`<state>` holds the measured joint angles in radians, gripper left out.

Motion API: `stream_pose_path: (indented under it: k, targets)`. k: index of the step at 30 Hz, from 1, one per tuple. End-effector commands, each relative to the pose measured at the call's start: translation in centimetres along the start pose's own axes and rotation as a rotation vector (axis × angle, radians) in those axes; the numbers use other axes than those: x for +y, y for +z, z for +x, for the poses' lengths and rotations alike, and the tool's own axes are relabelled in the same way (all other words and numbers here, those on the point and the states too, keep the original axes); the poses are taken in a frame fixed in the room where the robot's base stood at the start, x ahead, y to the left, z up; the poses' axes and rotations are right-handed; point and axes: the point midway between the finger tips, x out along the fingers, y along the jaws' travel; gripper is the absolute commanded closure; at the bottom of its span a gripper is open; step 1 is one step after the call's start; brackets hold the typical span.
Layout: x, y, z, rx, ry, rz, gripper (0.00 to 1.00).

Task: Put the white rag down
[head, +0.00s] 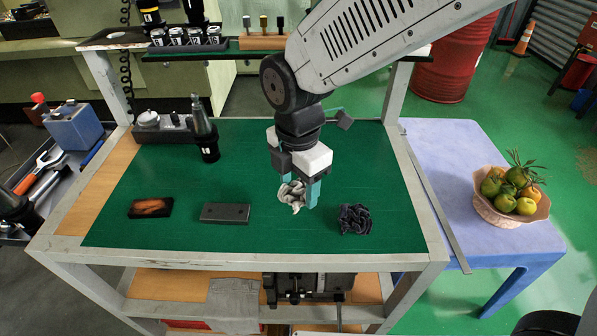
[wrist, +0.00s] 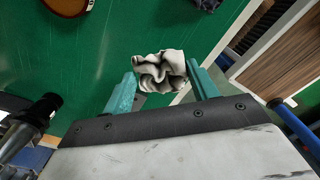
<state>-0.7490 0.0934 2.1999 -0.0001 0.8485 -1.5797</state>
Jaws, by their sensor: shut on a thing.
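The crumpled white rag (head: 292,195) is between the teal fingers of my gripper (head: 299,190), over the right-centre part of the green mat (head: 265,160) on the cart. My gripper points down and is shut on the rag. In the wrist view the rag (wrist: 160,71) shows between the two fingertips (wrist: 163,84), with green mat behind it. I cannot tell whether the rag's lower edge touches the mat or hangs just above it.
A dark crumpled rag (head: 354,219) lies right of my gripper. A grey block (head: 225,213) and a dark block with an orange-brown top (head: 150,207) lie to the left. A black tool holder (head: 205,130) stands behind. The mat's front centre is clear. A fruit bowl (head: 513,212) sits on the side table.

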Motion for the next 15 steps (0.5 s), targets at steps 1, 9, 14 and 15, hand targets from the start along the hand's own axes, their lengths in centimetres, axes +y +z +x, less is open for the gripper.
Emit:
stream_pose_path:
  k: [1, 9, 14, 15]
  targets:
    - [0.0, 0.0, 0.6, 0.0, -0.002, 0.001, 0.63]
    - [0.0, 0.0, 3.3, 0.0, -0.002, 0.002, 0.63]
    - [0.0, 0.0, 4.6, 0.0, -0.002, 0.002, 0.63]
    - [0.0, 0.0, 4.8, 0.0, -0.001, 0.002, 0.63]
